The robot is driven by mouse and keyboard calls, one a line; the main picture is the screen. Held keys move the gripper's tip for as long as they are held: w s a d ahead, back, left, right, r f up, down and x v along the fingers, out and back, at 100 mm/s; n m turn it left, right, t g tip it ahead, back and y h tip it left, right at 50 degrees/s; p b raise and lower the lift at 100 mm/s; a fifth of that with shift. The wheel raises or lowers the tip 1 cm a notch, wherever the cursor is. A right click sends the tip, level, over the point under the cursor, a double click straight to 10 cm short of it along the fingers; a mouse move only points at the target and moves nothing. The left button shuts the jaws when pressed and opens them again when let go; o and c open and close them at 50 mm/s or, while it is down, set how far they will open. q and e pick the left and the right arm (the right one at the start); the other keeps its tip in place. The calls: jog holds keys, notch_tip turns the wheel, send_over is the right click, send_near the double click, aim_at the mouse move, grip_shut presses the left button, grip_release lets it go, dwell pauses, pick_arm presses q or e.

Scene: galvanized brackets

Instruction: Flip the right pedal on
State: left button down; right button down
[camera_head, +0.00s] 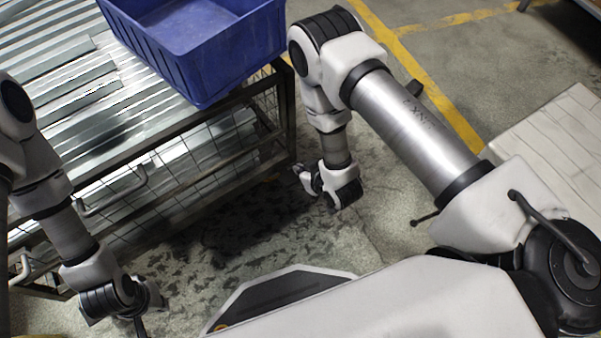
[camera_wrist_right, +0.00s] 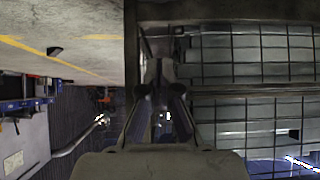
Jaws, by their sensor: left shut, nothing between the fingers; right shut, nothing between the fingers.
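I cannot pick out the right pedal for certain in either view. The wire-sided metal cart (camera_head: 187,150) stands at the left in the head view, and its frame and mesh (camera_wrist_right: 250,75) fill the right of the right wrist view. My right gripper (camera_head: 307,180) points down beside the cart's near right corner, shut and empty. Its fingers (camera_wrist_right: 159,85) show in the middle of the right wrist view, close to a dark frame post. My left gripper (camera_head: 152,298) is low at the bottom left, in front of the cart, shut and empty.
A blue bin (camera_head: 205,50) and ribbed metal sheets (camera_head: 75,90) lie on top of the cart. Grey bar handles (camera_head: 118,190) stick out from its near side. Stained concrete floor (camera_head: 255,235) lies clear between my grippers. A pale slatted surface (camera_head: 560,140) is at the right.

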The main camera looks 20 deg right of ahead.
jog(key=b, duration=0.3)
send_over(294, 178)
jog(key=w, duration=0.2)
jog(key=f, duration=0.5)
jog(key=shift+s+a+f, duration=0.2)
jog(key=shift+a+f, duration=0.1)
jog(key=shift+a, duration=0.05)
jog(key=f, duration=0.1)
jog(key=s+f+b, duration=0.1)
jog(key=f, duration=0.1)
jog(key=shift+s+d+b, duration=0.25)
jog(key=shift+s+b, duration=0.1)
jog(key=shift+s, duration=0.1)
jog(key=shift+f, duration=0.1)
